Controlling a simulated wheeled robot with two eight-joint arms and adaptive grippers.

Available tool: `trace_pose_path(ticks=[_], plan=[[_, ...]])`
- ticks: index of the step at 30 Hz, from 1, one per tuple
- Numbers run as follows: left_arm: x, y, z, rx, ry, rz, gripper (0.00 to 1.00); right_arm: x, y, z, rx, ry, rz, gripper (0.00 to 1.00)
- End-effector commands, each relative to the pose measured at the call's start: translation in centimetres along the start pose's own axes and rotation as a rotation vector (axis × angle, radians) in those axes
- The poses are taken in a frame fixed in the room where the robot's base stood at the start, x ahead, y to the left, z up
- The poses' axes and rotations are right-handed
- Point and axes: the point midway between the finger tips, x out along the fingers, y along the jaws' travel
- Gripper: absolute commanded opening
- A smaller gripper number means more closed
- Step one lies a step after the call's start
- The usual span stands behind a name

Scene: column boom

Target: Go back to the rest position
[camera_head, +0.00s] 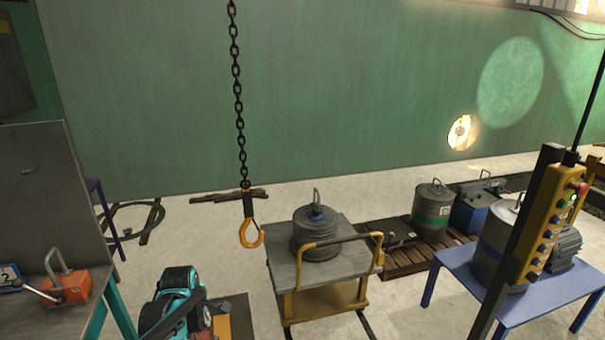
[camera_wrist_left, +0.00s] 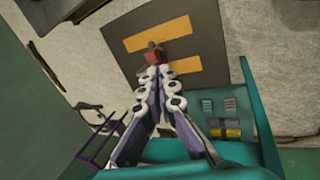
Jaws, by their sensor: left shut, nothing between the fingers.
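My left gripper (camera_head: 199,320) is low in the head view, left of the cart, at the end of a teal and dark arm. In the left wrist view its two jointed fingers (camera_wrist_left: 155,70) come together at the tips, above a dark floor mat (camera_wrist_left: 127,38) with orange stripes. It is shut and holds nothing. A small red piece shows at the fingertips. My right gripper is in neither view.
At left stands a bench with an orange lever box (camera_head: 66,288). At right are a yellow button pendant (camera_head: 551,222) and a blue table (camera_head: 455,262).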

Motion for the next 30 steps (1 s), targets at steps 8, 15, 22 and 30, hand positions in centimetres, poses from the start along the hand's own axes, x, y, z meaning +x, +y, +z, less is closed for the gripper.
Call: trace_pose_path(ticks=[8, 15, 22, 30], plan=[[-9.4, -6.8, 3.6, 0.652, 0.013, 0.103, 0.0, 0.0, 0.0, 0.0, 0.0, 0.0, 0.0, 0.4], [-13.4, -13.9, 5.6, 1.204, 0.07, 0.189, 0.0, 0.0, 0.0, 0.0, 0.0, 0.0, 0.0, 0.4], [-14.2, -18.5, 6.5, 1.562, 0.134, 0.24, 0.0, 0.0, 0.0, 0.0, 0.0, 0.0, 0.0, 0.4], [-14.2, -19.5, 6.6, 1.657, 0.154, 0.252, 0.0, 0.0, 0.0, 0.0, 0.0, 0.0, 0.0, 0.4]])
